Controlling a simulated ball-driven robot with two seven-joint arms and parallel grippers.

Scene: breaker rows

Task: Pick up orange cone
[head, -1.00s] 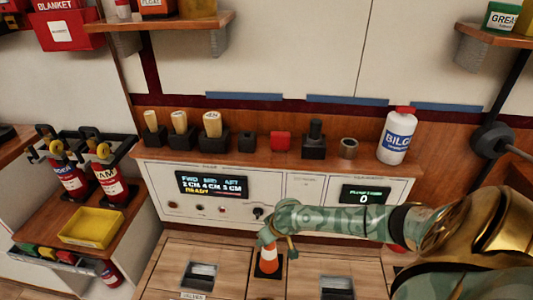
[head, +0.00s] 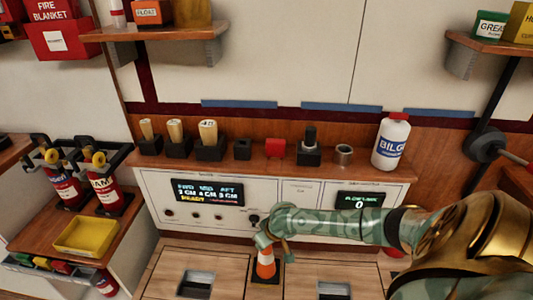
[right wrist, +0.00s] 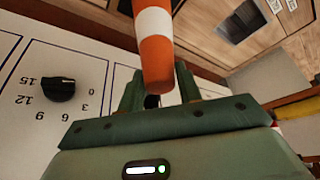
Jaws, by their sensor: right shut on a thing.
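The orange cone (head: 265,264) with a white band stands upright on a dark base on the wooden deck in front of the control panel in the head view. My right gripper (head: 266,240) reaches down over its top and is shut on it. In the right wrist view the cone (right wrist: 154,45) lies between the fingers of the right gripper (right wrist: 158,92), its tip near the palm. The cone's base is outside the wrist view. My left gripper is not in view.
The control panel (head: 292,202) with knobs and displays is close behind the cone. Hatches with recessed openings (head: 196,284) lie on either side. A shelf above holds a bilge bottle (head: 391,143) and a red block (head: 275,149). A yellow tray (head: 86,237) sits at left.

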